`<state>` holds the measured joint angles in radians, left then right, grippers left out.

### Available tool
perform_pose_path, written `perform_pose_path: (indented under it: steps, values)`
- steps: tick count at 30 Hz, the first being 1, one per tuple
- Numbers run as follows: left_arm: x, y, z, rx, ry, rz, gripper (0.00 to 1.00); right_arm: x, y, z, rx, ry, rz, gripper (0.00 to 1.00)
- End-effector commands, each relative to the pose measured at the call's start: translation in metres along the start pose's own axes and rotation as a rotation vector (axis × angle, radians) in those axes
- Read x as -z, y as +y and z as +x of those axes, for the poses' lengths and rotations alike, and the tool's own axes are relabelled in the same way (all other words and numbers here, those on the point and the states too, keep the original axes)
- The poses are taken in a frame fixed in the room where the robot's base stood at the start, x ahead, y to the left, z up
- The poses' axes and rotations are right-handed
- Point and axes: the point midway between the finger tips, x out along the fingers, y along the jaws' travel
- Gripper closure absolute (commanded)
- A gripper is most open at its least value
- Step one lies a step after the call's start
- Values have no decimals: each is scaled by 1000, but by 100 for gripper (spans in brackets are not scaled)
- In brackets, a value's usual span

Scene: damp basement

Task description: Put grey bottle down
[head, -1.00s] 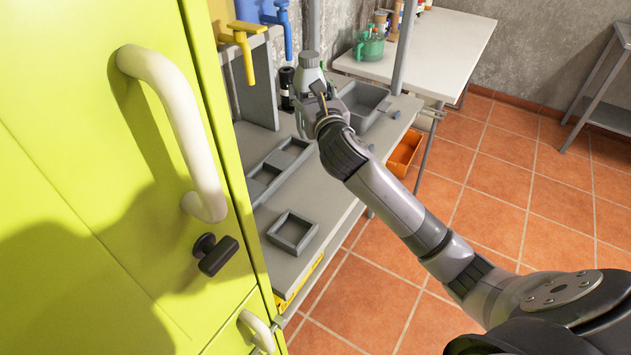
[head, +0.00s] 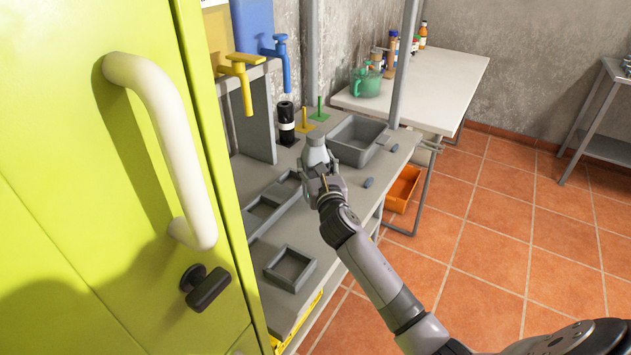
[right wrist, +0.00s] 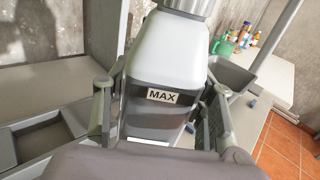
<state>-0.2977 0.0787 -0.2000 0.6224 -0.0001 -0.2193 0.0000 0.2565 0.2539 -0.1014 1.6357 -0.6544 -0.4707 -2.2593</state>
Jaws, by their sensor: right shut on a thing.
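The grey bottle (head: 315,152) is upright or nearly so in my right gripper (head: 321,176), above the middle of the grey bench (head: 350,202). In the right wrist view the bottle (right wrist: 166,68) has a pale top, a darker grey body and a "MAX" label. The fingers of my right gripper (right wrist: 160,112) are on both sides of it. The bottle's base is hidden, so I cannot tell whether it touches the bench. My left gripper is not in view.
A grey bin (head: 357,142) stands right behind the bottle. A black bottle (head: 286,123) and yellow and green posts stand behind it. Shallow square trays (head: 291,268) lie to the front left. The green cabinet (head: 110,220) fills the left side.

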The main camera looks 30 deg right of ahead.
Motion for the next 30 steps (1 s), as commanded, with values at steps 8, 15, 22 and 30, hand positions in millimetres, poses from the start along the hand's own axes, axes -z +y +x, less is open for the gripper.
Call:
perform_pose_path:
  steps: [8,15,22,30]
  values:
    - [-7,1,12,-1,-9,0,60,40,0,0,0,2,1,79]
    - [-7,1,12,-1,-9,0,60,43,0,0,-1,-1,-1,79]
    - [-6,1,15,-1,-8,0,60,47,0,0,-1,0,-1,48]
    - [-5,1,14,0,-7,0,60,46,0,0,-1,1,-1,30]
